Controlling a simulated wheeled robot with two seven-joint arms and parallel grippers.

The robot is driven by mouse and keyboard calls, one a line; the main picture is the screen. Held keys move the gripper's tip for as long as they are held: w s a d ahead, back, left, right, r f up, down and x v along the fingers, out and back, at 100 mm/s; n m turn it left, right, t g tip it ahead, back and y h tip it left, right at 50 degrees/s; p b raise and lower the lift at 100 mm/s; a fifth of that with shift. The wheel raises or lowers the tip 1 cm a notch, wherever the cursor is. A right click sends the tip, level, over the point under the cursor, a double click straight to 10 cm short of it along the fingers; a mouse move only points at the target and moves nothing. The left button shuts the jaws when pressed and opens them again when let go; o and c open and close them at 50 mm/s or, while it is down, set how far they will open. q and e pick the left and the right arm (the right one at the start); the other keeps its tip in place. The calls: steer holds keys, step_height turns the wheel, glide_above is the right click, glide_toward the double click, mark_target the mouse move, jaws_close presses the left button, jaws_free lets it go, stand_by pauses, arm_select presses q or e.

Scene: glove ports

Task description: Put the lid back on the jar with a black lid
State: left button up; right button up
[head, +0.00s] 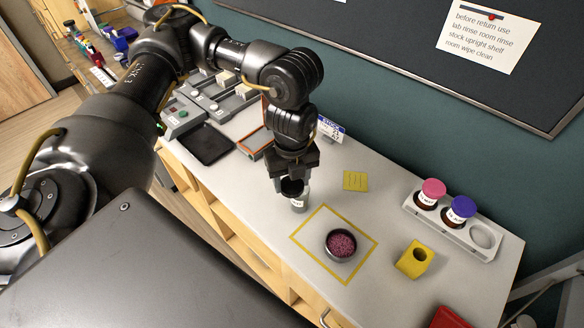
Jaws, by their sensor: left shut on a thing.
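The jar (299,204) is small and greyish with a white label, near the middle of the bench, just left of the yellow outlined square. A black lid (292,188) shows at its top, between the fingers of my left gripper (292,182). The gripper points down and is shut on the lid. I cannot tell whether the lid is fully seated or whether the jar touches the bench, because the fingers hide part of both. My right gripper is not in view.
A white rack (452,228) holds pink-lidded and purple-lidded jars, with one empty hole.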

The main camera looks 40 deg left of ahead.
arm_select(q)
steer(key=n+b, duration=0.1)
steer(key=w+n+b, duration=0.1)
steer(key=n, duration=0.1)
steer(key=shift+d+f, duration=0.4)
steer(key=n, duration=0.1)
steer(key=n+b, duration=0.1)
steer(key=n, duration=0.1)
steer(key=w+d+n, duration=0.1)
steer(key=shift+w+f+b, duration=0.1)
steer(key=shift+f+b, duration=0.15)
steer(key=shift+b, duration=0.05)
steer(key=n, duration=0.1)
steer(key=n+b, duration=0.1)
steer(key=w+d+n, duration=0.1)
steer(key=n, duration=0.1)
steer(key=shift+f, duration=0.1)
steer(key=n, duration=0.2)
steer(key=n+b, duration=0.1)
steer(key=shift+w+d+n, duration=0.3)
steer(key=shift+w, duration=0.1)
